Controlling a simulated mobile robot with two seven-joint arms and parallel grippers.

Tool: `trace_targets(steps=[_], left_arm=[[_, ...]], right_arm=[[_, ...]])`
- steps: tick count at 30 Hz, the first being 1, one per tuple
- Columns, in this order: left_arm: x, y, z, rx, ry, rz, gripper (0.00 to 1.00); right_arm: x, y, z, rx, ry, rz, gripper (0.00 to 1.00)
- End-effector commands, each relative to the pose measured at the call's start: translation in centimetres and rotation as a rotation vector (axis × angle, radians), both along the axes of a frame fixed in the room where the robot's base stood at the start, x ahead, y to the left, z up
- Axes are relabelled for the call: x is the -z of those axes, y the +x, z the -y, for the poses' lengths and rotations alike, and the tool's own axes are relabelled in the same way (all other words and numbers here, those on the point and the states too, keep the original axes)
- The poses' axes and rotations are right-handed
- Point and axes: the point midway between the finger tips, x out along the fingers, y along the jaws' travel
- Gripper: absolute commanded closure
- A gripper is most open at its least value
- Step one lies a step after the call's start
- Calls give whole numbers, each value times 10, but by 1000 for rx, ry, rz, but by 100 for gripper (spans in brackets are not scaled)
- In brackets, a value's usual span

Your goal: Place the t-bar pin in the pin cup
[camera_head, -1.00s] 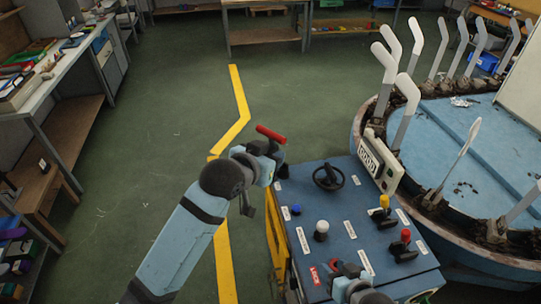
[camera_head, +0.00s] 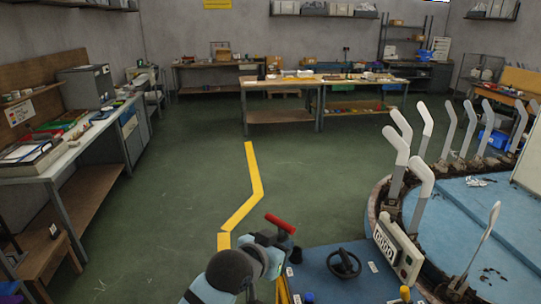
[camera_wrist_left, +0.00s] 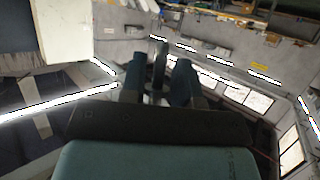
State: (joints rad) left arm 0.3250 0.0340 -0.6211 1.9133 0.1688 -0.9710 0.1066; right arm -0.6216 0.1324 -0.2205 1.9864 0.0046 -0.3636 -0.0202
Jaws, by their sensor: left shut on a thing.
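The t-bar pin shows as a red crossbar (camera_head: 280,223) at the end of my left gripper (camera_head: 272,239), low in the middle of the head view. The gripper is shut on it and holds it up near the console's far left corner. In the left wrist view, a dark shaft (camera_wrist_left: 160,62) stands between the two fingers of the left gripper (camera_wrist_left: 158,78). A small dark cup-like piece (camera_head: 296,256) sits at that console corner, just right of the gripper; I cannot tell if it is the pin cup. My right gripper is out of view.
The blue console (camera_head: 328,280) carries a black handwheel (camera_head: 343,264). To its right is the round blue table (camera_head: 450,210) with several upright white sock forms (camera_head: 419,190). A workbench (camera_head: 80,150) stands at the left. The green floor between is clear.

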Motion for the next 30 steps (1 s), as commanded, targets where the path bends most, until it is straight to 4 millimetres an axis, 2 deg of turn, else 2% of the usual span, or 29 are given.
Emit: trace_targets(steps=[5,12,15,18,21,24,30], left_arm=[[20,-10,-60,-150,0,-6,96],[51,-46,-177,-432,3,-5,96],[60,-64,-216,-524,4,-4,96],[64,-79,-246,-592,4,-2,96],[66,-88,-264,-632,3,-1,96],[67,-93,-272,-652,-1,-1,96],[67,-93,-273,-656,-2,0,96]], right_arm=[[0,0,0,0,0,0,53],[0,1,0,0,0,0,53],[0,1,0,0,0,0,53],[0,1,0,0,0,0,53],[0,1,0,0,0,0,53],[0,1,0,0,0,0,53],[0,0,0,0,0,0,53]])
